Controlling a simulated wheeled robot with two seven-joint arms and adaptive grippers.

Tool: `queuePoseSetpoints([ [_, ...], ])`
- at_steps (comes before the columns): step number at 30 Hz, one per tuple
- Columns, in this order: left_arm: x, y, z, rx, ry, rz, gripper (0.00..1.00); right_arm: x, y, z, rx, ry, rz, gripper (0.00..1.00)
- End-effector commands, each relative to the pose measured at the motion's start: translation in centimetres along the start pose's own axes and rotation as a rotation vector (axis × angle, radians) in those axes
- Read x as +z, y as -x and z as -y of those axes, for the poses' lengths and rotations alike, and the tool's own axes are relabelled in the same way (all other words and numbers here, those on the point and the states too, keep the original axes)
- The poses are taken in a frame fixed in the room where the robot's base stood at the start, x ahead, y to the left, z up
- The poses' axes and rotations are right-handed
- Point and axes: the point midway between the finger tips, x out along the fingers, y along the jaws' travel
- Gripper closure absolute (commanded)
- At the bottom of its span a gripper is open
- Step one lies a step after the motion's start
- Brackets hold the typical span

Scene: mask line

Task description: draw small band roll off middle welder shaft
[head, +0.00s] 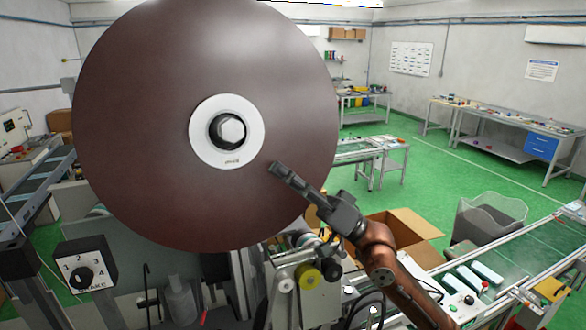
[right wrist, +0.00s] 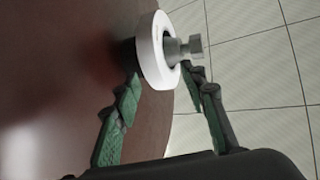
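A large brown disc (head: 130,120) fills the left half of the head view. At its centre is a white ring (head: 247,140) around a dark shaft with a grey hexagonal end (head: 231,128). In the right wrist view the white ring (right wrist: 148,55) stands out from the brown face, with the grey shaft end (right wrist: 190,47) protruding. My right gripper (head: 279,169) is in front of the disc, below right of the ring. In the right wrist view its green-padded fingers (right wrist: 166,92) are spread and hold nothing. I cannot tell for sure which part is the small band roll. My left gripper is not in view.
Below the disc is a machine with a yellow roller (head: 308,277) and a numbered dial box (head: 86,264). An open cardboard box (head: 412,222) and a grey bin (head: 490,215) stand behind my right arm. A conveyor (head: 520,250) runs at right. Green floor lies beyond.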

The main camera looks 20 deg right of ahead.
Motion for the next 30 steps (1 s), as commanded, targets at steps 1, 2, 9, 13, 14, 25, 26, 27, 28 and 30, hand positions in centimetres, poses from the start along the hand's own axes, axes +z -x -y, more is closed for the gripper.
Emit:
queuePoseSetpoints([
  [1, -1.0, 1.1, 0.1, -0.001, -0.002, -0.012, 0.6, -0.4, -0.8, 0.2, -0.001, -0.001, -0.001, 0.61],
  [2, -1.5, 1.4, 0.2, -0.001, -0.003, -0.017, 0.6, -0.4, -1.2, 0.1, -0.002, -0.002, -0.001, 0.61],
  [9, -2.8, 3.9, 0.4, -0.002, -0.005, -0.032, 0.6, -0.2, -3.8, -0.4, -0.004, -0.003, 0.0, 0.61],
  [13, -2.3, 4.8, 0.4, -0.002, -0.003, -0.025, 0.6, -0.1, -5.3, -0.7, -0.003, -0.003, 0.0, 0.61],
  [14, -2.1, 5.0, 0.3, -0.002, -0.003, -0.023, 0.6, -0.1, -5.6, -0.8, -0.003, -0.003, 0.0, 0.61],
  [25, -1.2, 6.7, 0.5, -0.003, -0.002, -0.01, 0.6, 0.0, -8.6, -1.4, -0.003, -0.002, 0.0, 0.61],
  [26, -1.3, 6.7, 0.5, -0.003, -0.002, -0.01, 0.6, 0.0, -8.7, -1.4, -0.003, -0.002, 0.0, 0.61],
  [27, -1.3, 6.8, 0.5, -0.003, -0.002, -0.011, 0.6, 0.1, -8.8, -1.5, -0.003, -0.002, 0.0, 0.61],
  [28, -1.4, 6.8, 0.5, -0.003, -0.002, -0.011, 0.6, 0.1, -8.8, -1.5, -0.003, -0.002, 0.0, 0.61],
  [30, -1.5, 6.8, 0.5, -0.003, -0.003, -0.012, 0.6, 0.1, -8.9, -1.5, -0.003, -0.002, 0.001, 0.61],
])
